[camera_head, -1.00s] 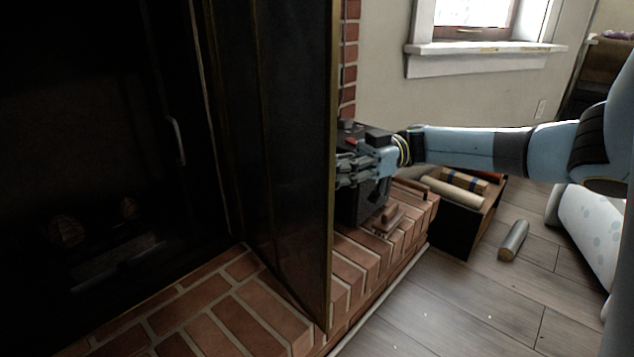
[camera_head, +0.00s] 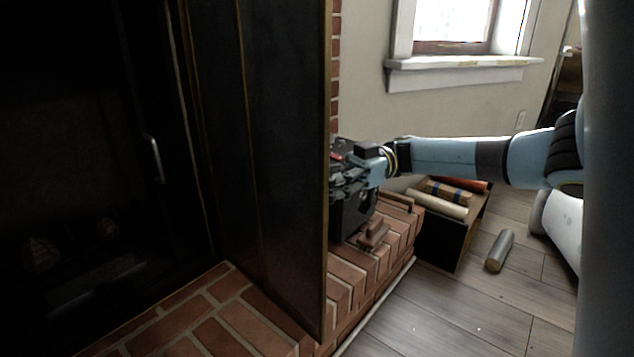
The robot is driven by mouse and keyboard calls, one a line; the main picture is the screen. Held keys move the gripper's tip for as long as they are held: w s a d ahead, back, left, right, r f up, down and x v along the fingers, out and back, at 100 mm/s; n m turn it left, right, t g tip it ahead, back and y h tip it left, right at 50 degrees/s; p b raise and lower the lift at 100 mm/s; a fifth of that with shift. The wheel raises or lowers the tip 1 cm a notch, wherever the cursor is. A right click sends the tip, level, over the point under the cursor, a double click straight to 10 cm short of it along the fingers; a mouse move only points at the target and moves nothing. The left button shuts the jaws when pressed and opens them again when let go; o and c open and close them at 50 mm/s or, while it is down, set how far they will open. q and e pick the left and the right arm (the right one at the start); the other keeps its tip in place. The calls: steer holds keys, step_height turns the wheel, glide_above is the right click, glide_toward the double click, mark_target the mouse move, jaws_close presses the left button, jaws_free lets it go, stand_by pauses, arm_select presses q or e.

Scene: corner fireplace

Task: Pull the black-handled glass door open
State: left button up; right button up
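The dark glass door (camera_head: 285,150) with a thin brass-coloured frame stands swung out from the fireplace over the brick hearth. A pale handle (camera_head: 153,158) shows on the dark panel at the left, inside the fireplace front. My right arm comes in from the right, and its gripper (camera_head: 345,170) is at the outer right side of the open door, close to its edge. The door hides part of the fingers, so I cannot tell whether they touch it or are closed. My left gripper is not in view.
The brick hearth (camera_head: 190,310) runs beneath the door. A dark box with rolled items (camera_head: 440,203) stands beyond the hearth, and a grey cylinder (camera_head: 499,251) lies on the wood floor. A dark object (camera_head: 350,215) stands on the hearth under my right gripper. A window sill (camera_head: 465,70) is behind.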

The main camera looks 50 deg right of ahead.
steer(key=v, duration=1.2)
steer(key=shift+w, duration=0.1)
stand_by(0.4)
